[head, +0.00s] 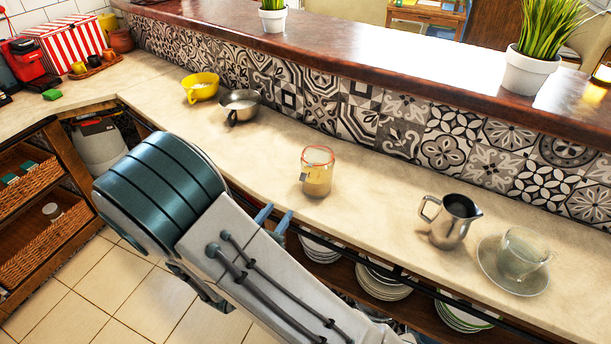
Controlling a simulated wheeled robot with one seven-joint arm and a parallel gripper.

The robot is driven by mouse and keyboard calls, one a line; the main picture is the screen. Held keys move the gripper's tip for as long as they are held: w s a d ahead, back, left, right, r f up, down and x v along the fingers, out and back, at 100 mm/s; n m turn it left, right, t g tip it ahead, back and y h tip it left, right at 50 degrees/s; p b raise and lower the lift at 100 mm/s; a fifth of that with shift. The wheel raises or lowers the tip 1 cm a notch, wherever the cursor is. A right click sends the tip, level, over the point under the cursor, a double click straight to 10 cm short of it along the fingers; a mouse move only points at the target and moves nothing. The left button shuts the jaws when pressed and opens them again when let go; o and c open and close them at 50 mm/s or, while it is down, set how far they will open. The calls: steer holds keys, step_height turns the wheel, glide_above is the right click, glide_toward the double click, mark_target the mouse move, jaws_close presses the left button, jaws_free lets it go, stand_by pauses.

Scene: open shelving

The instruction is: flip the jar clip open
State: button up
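A glass jar (317,172) stands upright on the pale counter, near the middle of the head view. It has a reddish rim and yellowish contents or label in its lower half. A small dark mark shows on its left side; I cannot make out the clip or whether it is open. My arm crosses the lower left and centre in front of the counter.
A metal pitcher (454,221) and a glass cup on a saucer (486,259) stand to the right. A yellow bowl (201,88) and a metal cup (241,106) stand to the left. Stacked plates (383,284) sit on the shelf below. The counter around the jar is clear.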

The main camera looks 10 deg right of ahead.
mark_target(302, 179)
steer(key=p+x, duration=0.2)
steer(key=x, duration=1.1)
steer(key=shift+w+d+f+p, duration=0.1)
steer(key=shift+w+d+p, duration=0.15)
steer(key=shift+p, duration=0.15)
jaws_close()
